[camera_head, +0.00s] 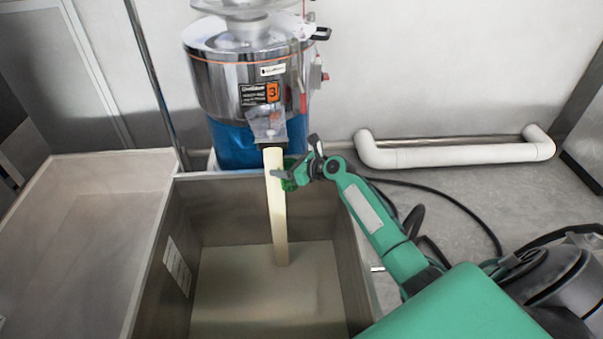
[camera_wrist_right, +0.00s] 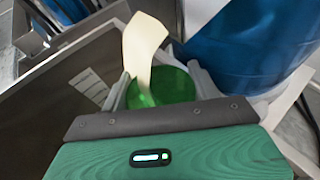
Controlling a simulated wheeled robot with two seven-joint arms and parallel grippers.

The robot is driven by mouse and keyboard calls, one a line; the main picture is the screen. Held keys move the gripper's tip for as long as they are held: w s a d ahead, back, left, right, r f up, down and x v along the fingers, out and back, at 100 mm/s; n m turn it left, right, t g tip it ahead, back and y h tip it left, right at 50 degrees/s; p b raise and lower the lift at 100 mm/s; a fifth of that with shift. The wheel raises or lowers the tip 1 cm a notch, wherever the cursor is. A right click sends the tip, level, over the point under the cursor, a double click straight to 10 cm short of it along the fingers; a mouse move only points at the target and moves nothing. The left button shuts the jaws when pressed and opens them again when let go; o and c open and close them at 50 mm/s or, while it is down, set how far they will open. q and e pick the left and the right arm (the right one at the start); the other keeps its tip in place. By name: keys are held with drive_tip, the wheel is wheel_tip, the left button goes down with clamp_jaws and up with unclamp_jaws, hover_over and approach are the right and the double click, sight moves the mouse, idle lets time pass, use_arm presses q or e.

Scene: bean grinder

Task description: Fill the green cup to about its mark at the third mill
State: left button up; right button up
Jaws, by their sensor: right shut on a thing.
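The third mill (camera_head: 245,80) is a steel drum with an orange "3" label above a blue base. A pale cream stream (camera_head: 277,205) runs from its clear spout (camera_head: 267,125) down to the bin floor. My right gripper (camera_head: 287,178) is shut on the green cup (camera_head: 289,183), just below the spout and close beside the stream. In the right wrist view the cup (camera_wrist_right: 165,86) sits between the fingers, and the stream (camera_wrist_right: 143,45) overlaps its left part. I cannot tell whether any of it enters the cup. The fill level and mark cannot be made out. My left gripper is out of view.
An open deep bin (camera_head: 345,250) stands below the spout, with a paler box (camera_head: 85,215) to its left. The mill's blue base (camera_wrist_right: 240,45) is close to the right of the cup in the wrist view. A white pipe rail (camera_head: 455,152) runs along the wall.

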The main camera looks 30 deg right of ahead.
drive_tip(key=a, duration=0.1)
drive_tip(key=w+a+p, duration=0.1)
drive_tip(key=w+a, duration=0.1)
drive_tip(key=a, duration=0.1)
drive_tip(key=shift+a+p, duration=0.1)
drive_tip(key=shift+p, duration=0.3)
idle(2.7)
drive_tip(key=s+d, duration=0.1)
drive_tip(key=d, duration=0.1)
drive_tip(key=s+d, duration=0.1)
drive_tip(key=d, duration=0.2)
drive_tip(key=s+d, duration=0.1)
drive_tip(key=d, duration=0.1)
drive_tip(key=shift+s+d+p, duration=0.35)
drive_tip(key=shift+p, duration=0.05)
idle(0.4)
